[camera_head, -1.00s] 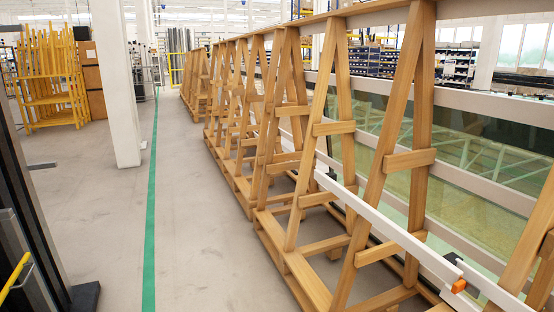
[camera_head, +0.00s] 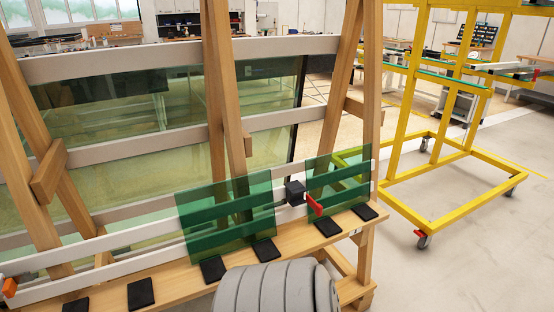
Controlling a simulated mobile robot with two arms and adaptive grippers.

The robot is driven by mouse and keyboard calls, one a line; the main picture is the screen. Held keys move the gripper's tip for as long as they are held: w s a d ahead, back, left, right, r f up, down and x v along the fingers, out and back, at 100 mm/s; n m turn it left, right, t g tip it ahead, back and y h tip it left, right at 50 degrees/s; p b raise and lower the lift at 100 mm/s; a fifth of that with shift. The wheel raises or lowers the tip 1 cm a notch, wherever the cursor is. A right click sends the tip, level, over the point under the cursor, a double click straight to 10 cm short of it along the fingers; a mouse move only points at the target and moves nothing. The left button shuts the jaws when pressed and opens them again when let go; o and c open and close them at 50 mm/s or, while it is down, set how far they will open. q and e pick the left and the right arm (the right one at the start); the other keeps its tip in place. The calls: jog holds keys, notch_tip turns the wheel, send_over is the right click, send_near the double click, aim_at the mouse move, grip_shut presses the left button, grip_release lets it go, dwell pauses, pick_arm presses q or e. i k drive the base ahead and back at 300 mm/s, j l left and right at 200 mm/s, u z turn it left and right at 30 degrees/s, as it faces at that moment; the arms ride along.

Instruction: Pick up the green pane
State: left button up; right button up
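Two small green see-through panes stand side by side on the wooden rack's ledge in the head view. The left green pane (camera_head: 222,240) is near the middle, upright and leaning against white rails. The right green pane (camera_head: 338,170) is near the rack's right end. Its lower edge is close to a pair of black pads. I cannot tell which one the task means. Neither gripper is in view.
The wooden rack (camera_head: 217,80) has white rails (camera_head: 120,240) and large glass sheets behind. A black block (camera_head: 295,192) with a red lever (camera_head: 315,205) sits between the panes. A yellow wheeled rack (camera_head: 400,110) stands right. Grey floor (camera_head: 470,240) is clear at lower right.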

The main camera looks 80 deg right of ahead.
aim_at(339, 181)
jog(key=z, duration=3.2)
jog(key=i+l+u, duration=0.1)
jog(key=i+l, duration=0.2)
jog(key=i+l+u, duration=0.15)
jog(key=l, duration=0.25)
jog(key=i+l+u, duration=0.1)
jog(key=i+l, duration=0.25)
jog(key=i+l+u, duration=0.1)
jog(key=l, duration=0.35)
jog(key=i, duration=0.15)
